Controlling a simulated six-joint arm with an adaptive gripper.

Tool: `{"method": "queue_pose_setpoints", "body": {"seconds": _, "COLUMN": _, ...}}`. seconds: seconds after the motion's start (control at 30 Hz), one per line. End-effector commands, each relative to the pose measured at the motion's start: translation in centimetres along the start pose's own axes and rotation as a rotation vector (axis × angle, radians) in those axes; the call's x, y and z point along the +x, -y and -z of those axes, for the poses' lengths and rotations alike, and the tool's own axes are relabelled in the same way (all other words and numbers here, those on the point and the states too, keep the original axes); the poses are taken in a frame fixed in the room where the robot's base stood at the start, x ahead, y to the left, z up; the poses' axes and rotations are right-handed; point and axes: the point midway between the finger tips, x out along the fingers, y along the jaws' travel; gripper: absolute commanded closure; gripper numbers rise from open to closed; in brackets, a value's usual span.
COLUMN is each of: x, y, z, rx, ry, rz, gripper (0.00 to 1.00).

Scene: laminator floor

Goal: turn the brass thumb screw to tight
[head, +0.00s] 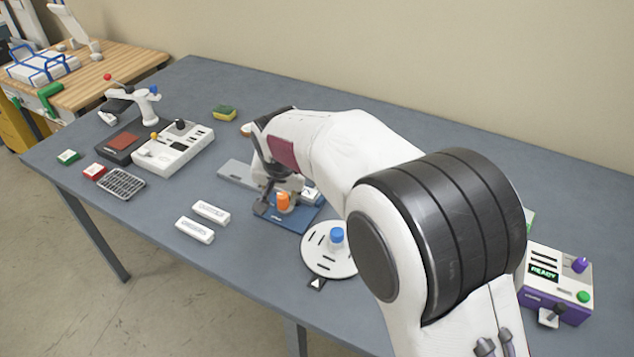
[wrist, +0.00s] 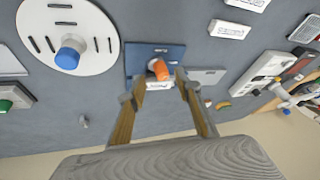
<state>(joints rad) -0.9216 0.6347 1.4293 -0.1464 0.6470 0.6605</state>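No thumb screw of a clear brass colour can be made out. An orange knob (head: 283,199) stands on a blue plate (head: 284,221) near the middle of the table. In the wrist view the orange knob (wrist: 158,69) rises from the blue plate (wrist: 140,55), with a white label block beside it. My gripper (wrist: 158,86) is open, its two fingers spread on either side of the knob in that view. No contact with the knob shows. In the head view my gripper (head: 268,190) is over the plate, its fingertips partly hidden.
A white slotted disc (head: 327,262) with a blue knob is right of the plate. Two white label blocks (head: 203,221) lie at left. A white control box (head: 174,149) with a small yellow-orange knob stands farther left.

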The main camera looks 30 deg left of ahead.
Motion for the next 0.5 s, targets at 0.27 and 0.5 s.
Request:
{"method": "queue_pose_setpoints", "body": {"seconds": 0.27, "x": 1.2, "y": 5.2, "z": -0.1, "rx": -0.047, "ry": -0.081, "rz": 0.193, "gripper": 0.66}}
{"method": "queue_pose_setpoints", "body": {"seconds": 0.5, "x": 1.4, "y": 8.2, "z": 1.2, "rx": -0.059, "ry": -0.221, "rz": 0.306, "gripper": 0.66}}
